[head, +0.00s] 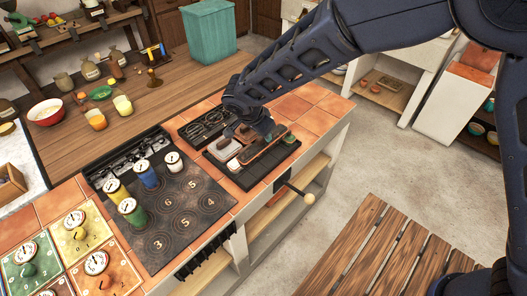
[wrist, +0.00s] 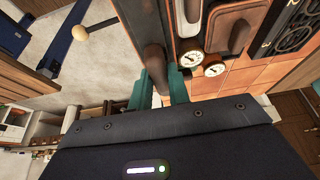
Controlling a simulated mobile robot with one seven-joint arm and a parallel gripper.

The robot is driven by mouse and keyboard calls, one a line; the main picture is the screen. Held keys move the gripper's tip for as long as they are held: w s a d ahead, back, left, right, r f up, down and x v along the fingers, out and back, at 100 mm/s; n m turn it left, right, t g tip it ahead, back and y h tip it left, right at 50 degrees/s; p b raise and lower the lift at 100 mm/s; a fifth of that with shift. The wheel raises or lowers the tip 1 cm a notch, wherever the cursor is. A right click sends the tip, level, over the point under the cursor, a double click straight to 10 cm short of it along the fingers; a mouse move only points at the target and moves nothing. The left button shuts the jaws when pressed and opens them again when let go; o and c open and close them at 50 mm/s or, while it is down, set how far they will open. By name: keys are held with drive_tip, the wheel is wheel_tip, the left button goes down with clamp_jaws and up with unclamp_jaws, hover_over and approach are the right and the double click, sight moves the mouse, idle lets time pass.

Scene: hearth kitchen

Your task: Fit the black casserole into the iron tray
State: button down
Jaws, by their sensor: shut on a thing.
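My gripper (wrist: 162,88) has its teal fingers closed on either side of a dark brown handle (wrist: 152,58). In the head view my gripper (head: 256,136) is low over a dark gridded tray (head: 267,171) on the tiled counter, which looks like the iron tray. A long brown handle (head: 264,151) lies over that tray, under my gripper. It appears to belong to a dark vessel, likely the black casserole, but its body is mostly hidden. I cannot tell whether it touches the tray.
Yellow, blue, green and white gauge-topped pots stand on the numbered dark hob (head: 181,218). A ball-ended lever (head: 309,198) juts from the counter front. Tiles right of the tray are clear.

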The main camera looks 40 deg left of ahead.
sight(263, 152)
drive_tip(key=shift+f, duration=4.2)
drive_tip(key=shift+f, duration=0.15)
drive_tip(key=c, duration=1.3)
unclamp_jaws()
drive_tip(key=v, duration=1.2)
